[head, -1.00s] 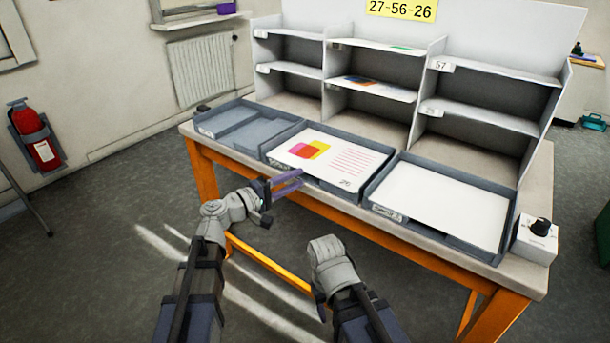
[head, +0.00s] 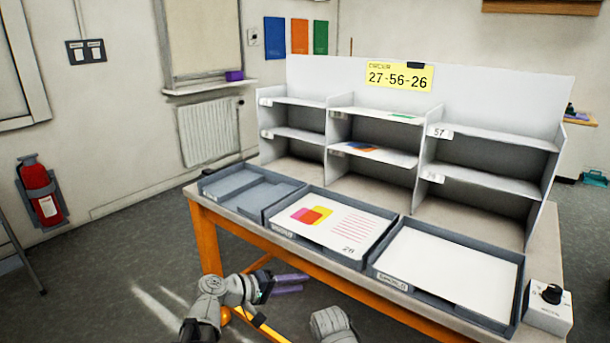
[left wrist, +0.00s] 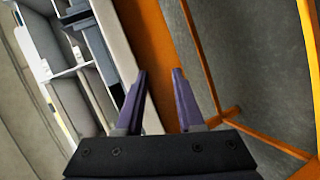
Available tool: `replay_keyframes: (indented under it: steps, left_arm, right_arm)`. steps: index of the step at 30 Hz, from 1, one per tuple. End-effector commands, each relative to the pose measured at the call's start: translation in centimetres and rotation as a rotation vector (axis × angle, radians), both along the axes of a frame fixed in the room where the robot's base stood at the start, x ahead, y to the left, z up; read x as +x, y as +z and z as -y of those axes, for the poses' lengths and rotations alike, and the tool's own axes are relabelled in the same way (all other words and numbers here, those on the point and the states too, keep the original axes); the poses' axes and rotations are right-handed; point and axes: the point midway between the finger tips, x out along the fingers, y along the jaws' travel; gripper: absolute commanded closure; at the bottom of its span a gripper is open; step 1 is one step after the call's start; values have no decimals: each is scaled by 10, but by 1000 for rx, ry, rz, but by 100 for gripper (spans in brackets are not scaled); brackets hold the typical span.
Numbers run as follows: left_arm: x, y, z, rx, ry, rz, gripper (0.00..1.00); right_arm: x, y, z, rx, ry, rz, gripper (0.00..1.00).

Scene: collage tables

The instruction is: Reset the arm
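My left gripper (head: 290,284) is in front of the table's front edge, below the middle tray, and empty. In the left wrist view its two purple fingers (left wrist: 160,98) stand apart with nothing between them. My right arm (head: 333,326) shows only as a grey link at the bottom of the head view; its gripper is out of sight.
The table (head: 203,208) with orange legs carries a left tray (head: 207,184), a middle tray (head: 284,233) with a printed sheet, and a right tray (head: 392,282) with a blank white sheet. Shelves (head: 480,138) stand behind. A dial box (head: 548,312) sits at the right corner.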

Motion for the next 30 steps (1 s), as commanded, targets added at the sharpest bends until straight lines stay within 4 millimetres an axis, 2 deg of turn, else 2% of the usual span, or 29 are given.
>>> replay_keyframes:
  steps: [1, 3, 6, 9, 13, 19, 21, 30]
  left_arm:
    - [-15, -22, 1, 110, -43, -25, 63]
    - [-33, -51, -6, 266, -96, -63, 63]
    - [-58, -88, -24, 487, -165, -126, 63]
    - [-80, -115, -49, 683, -217, -192, 63]
    - [-103, -135, -83, 898, -263, -269, 63]
    - [-132, -144, -135, 1180, -300, -382, 63]
    - [-138, -145, -109, 1192, -364, -360, 63]
    - [-172, -144, -46, 1288, -558, -316, 63]
  right_arm:
    - [0, 0, 0, 0, 0, 0, 50]
    - [0, 0, 0, 0, 0, 0, 50]
    - [0, 0, 0, 0, 0, 0, 50]
    - [0, 0, 0, 0, 0, 0, 50]
    - [0, 0, 0, 0, 0, 0, 50]
    - [0, 0, 0, 0, 0, 0, 50]
    - [0, 0, 0, 0, 0, 0, 50]
    - [0, 0, 0, 0, 0, 0, 50]
